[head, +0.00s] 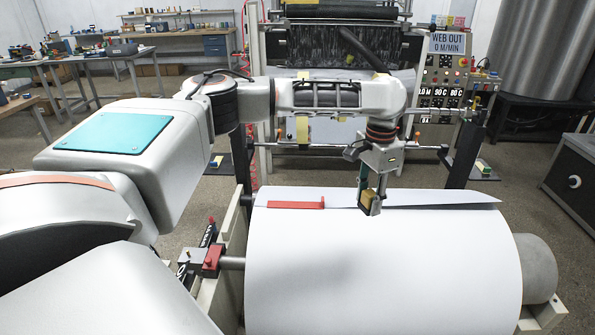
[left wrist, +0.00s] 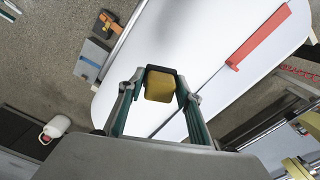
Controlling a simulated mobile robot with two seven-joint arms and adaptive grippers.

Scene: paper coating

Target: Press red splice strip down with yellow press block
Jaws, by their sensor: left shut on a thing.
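The red splice strip (head: 296,205) lies on the white paper near the far edge of the roll, left of my left gripper. In the left wrist view the strip (left wrist: 258,38) is at the upper right, apart from the gripper. My left gripper (head: 369,197) is shut on the yellow press block (head: 369,198), which also shows between the fingers (left wrist: 160,84) in the left wrist view. The block is over the paper, right of the strip; whether it touches the paper I cannot tell. My right gripper is not in view.
The large white paper roll (head: 380,265) fills the front, with a loose paper flap (head: 450,197) at its far right. A red clamp (head: 211,260) sits at the shaft's left end. A machine with a control panel (head: 443,80) stands behind. A dark cabinet (head: 570,185) is at right.

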